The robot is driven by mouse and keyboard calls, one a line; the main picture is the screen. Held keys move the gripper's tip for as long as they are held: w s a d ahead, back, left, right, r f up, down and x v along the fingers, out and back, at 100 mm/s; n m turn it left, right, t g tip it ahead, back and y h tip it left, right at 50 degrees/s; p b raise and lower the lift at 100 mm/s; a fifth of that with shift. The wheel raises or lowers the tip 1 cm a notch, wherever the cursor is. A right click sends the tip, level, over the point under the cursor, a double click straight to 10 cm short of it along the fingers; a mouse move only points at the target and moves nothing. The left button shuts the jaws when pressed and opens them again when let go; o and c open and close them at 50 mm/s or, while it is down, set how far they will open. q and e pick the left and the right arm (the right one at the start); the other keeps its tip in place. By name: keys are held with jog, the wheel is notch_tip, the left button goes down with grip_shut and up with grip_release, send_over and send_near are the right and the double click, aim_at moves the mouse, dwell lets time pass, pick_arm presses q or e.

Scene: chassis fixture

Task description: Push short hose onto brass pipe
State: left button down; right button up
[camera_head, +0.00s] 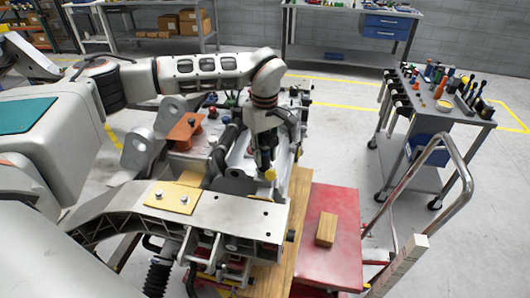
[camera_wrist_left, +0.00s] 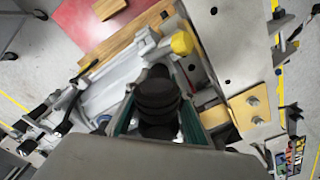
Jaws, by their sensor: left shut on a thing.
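My left gripper (camera_head: 264,158) points down over the chassis fixture, and my left arm reaches in from the left. In the left wrist view its two fingers with teal pads are closed around a black ribbed hose (camera_wrist_left: 157,98), taken to be the short hose. The hose's far end is hidden, so I cannot tell whether it touches a pipe. A yellow round-ended part (camera_wrist_left: 182,43) sits beside the hose, and it also shows in the head view (camera_head: 270,174). I cannot make out the brass pipe for certain. My right gripper is not in view.
A metal chassis beam (camera_head: 225,214) with a yellow plate (camera_head: 173,197) lies in front of the gripper. A red cart top (camera_head: 330,208) carries a wooden block (camera_head: 326,229). A grey tool trolley (camera_head: 432,105) stands at the right, with open floor around it.

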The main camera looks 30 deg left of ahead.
aim_at(265, 142)
pick_arm(q)
jog(key=shift+f, duration=0.75)
dwell(0.3)
jog(key=c, duration=1.6)
grip_release()
jog(key=shift+r+p, duration=0.4)
jog(key=shift+r, duration=2.65)
